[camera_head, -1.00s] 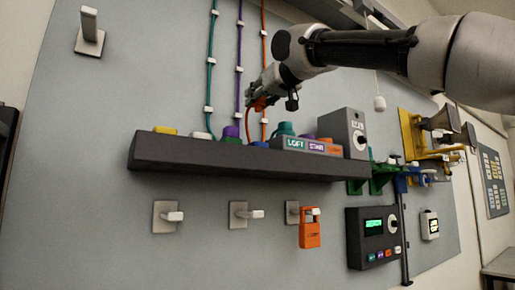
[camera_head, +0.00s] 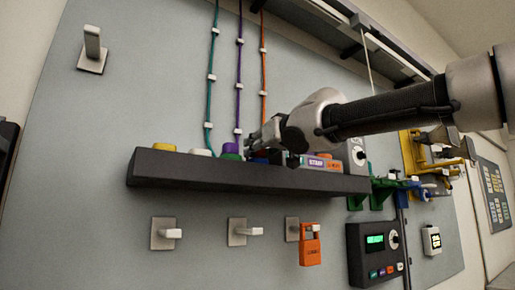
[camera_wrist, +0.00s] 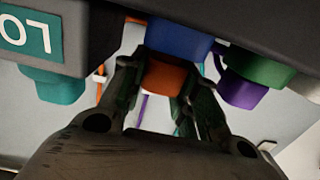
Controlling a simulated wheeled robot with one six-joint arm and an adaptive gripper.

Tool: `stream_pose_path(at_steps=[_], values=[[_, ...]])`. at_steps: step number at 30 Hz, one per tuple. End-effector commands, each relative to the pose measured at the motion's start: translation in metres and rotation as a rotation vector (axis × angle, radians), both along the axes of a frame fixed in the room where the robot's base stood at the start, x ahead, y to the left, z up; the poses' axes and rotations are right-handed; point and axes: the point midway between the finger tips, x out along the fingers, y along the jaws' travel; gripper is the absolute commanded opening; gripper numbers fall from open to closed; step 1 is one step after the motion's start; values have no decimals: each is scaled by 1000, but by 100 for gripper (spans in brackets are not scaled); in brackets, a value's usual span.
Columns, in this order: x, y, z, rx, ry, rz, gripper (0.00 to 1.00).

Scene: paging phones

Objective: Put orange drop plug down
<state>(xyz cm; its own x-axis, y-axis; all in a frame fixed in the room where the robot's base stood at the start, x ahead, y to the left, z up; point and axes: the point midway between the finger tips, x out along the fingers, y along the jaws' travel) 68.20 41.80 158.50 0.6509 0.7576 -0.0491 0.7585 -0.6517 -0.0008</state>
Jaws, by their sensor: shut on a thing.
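The orange drop plug (camera_wrist: 165,76) sits between the two fingers of my gripper (camera_wrist: 164,82) in the wrist view. The gripper is shut on it. A blue block (camera_wrist: 178,40) on the dark shelf lies directly against the plug in that view; I cannot tell whether the plug is seated on it or just apart. In the head view my gripper (camera_head: 256,141) is low over the shelf (camera_head: 220,174), left of the STAIR label, and hides the plug. The orange cord (camera_head: 263,70) runs down the wall behind the gripper.
A purple plug (camera_head: 230,148) on a green block (camera_wrist: 258,68) stands close left of the gripper in the head view. The teal LOFT box (camera_wrist: 32,32) is close on the other side. An orange padlock (camera_head: 310,246) hangs below the shelf. Yellow brackets (camera_head: 413,152) are at right.

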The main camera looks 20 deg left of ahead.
Motion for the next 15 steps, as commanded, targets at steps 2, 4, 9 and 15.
stream_pose_path(at_steps=[2,4,9,15], values=[[0,0,0,0,0,0,7],[0,0,-1,-1,-1,-1,7],[0,0,-6,0,-1,-1,32],[0,0,-5,1,-1,-1,52]])
